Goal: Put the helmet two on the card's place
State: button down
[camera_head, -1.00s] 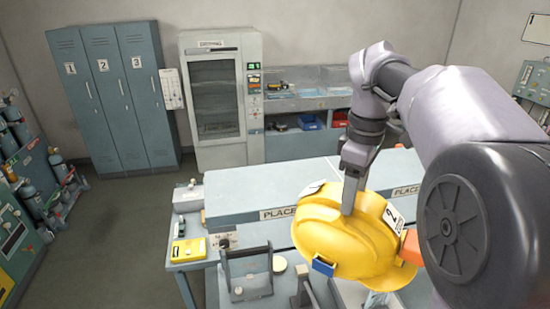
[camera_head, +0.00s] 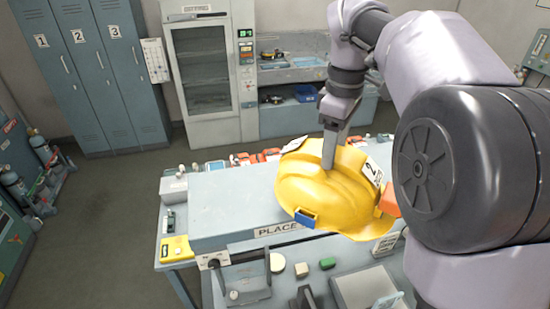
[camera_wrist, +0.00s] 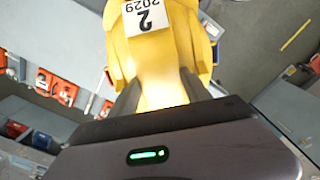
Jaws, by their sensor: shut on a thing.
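The yellow helmet (camera_head: 325,190) bears a white label with a 2. My gripper (camera_head: 328,165) is shut on it and holds it up in front of the bench in the head view. In the wrist view, the helmet (camera_wrist: 155,55) sits between the two dark fingers, and its label reads "2" and "2029". The grey raised shelf (camera_head: 225,205) of the bench has a front label (camera_head: 277,229) reading "PLACE", its right end hidden behind the helmet. Another small white card (camera_head: 385,245) stands below the helmet at the right; its text is too small to read.
A yellow case (camera_head: 176,249) lies at the bench's left end. Several orange-red items (camera_head: 255,157) line the shelf's back. A grey holder (camera_head: 247,278) and small blocks stand on the lower bench. The shelf's left top is clear. Lockers (camera_head: 90,70) and a cabinet (camera_head: 205,75) stand behind.

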jog(key=w+a+f+p, duration=0.1)
jog(key=w+a+f, duration=0.1)
jog(key=a, duration=0.4)
jog(key=w+a+f, duration=0.2)
jog(key=w+a, duration=0.2)
jog(key=a, duration=0.2)
jog(key=shift+f+p, duration=0.35)
jog(key=shift+p, duration=0.05)
jog(key=shift+c, duration=2.4)
grip_release()
jog(key=shift+d+f, duration=0.1)
jog(key=shift+f, duration=0.05)
